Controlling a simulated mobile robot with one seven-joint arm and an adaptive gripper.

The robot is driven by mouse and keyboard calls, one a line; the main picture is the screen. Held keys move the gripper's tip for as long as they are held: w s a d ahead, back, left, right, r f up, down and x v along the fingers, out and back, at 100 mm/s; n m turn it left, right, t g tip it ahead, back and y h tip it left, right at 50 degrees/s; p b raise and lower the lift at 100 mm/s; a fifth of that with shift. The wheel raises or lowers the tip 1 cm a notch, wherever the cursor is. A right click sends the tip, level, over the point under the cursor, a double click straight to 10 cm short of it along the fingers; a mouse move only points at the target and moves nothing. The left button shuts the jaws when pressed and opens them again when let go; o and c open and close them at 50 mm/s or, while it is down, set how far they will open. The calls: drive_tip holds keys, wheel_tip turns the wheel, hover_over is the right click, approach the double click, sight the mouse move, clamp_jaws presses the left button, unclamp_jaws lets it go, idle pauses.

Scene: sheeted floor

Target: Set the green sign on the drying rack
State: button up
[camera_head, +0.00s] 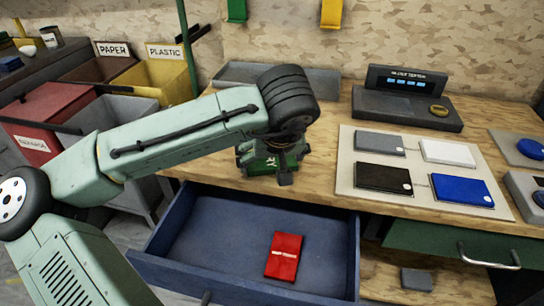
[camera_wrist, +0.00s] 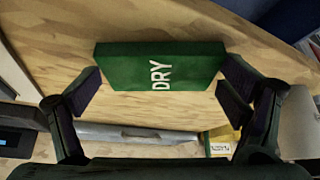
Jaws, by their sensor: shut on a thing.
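The green sign (camera_wrist: 195,68) is a block with white letters reading DRY. In the wrist view it sits between the two fingers of my gripper (camera_wrist: 160,92), which is shut on its two ends. In the head view my gripper (camera_head: 265,166) points down at the wooden bench top, behind the open drawer. The green sign (camera_head: 258,160) shows there only in part, mostly hidden by the gripper. It is at or just above the wood; I cannot tell if it touches. I cannot make out which thing is the drying rack.
An open blue drawer (camera_head: 210,222) holds a red block (camera_head: 284,256). A grey tray (camera_head: 330,83) lies at the bench's back. A pale board (camera_head: 420,208) with several coloured tiles and a dark device (camera_head: 400,105) stand to the right. Bins (camera_head: 165,75) stand left.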

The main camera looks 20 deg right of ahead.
drive_tip(key=shift+f, duration=0.15)
drive_tip(key=o, duration=0.9)
drive_tip(key=v, duration=1.2)
